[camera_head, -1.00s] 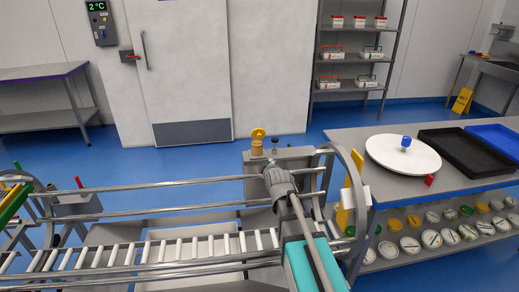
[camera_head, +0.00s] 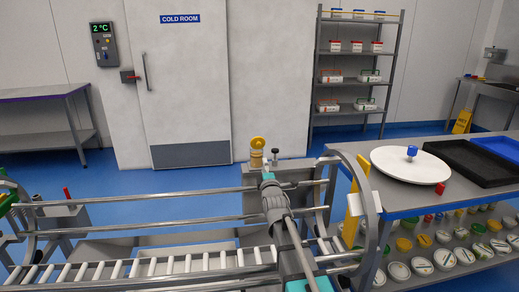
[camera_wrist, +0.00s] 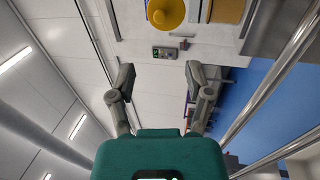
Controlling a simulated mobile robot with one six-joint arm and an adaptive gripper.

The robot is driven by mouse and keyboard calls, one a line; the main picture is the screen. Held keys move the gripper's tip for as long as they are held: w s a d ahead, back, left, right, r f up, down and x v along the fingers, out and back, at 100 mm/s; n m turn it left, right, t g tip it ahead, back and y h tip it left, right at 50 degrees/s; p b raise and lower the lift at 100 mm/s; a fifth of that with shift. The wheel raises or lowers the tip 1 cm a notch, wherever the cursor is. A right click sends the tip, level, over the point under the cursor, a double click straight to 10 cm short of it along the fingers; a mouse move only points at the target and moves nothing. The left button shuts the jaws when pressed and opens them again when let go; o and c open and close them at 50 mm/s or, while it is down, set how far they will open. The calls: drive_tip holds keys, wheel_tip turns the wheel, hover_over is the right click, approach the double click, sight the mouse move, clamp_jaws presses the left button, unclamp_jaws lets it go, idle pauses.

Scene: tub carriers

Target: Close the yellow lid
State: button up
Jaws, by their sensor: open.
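The yellow lid (camera_head: 257,142) stands raised, its round face toward me, on a small tan-yellow pot (camera_head: 256,158) in the head view. The pot is at the back edge of a grey stand beyond the rails. In the wrist view the round yellow lid (camera_wrist: 165,12) is at the top edge, partly cut off, with a tan piece (camera_wrist: 228,10) to its right. My gripper (camera_wrist: 160,72) is open and empty, with its fingers spread below the lid in the picture. In the head view its fingers are hard to make out just below the pot.
Steel rails (camera_head: 150,197) and a roller conveyor (camera_head: 120,268) run across the front. A small knobbed post (camera_head: 275,155) stands right of the pot. At right, a bench holds a white turntable (camera_head: 385,162), a red piece (camera_head: 440,188) and a black tray (camera_head: 465,163).

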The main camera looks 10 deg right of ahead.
sight(259, 144)
drive_tip(key=shift+w, duration=0.1)
drive_tip(key=p+x, duration=0.3)
drive_tip(key=x, duration=1)
drive_tip(key=shift+w+r, duration=0.1)
drive_tip(key=shift+w, duration=0.25)
clamp_jaws()
drive_tip(key=shift+d, duration=0.3)
drive_tip(key=shift+a, duration=0.25)
drive_tip(key=shift+r, duration=0.1)
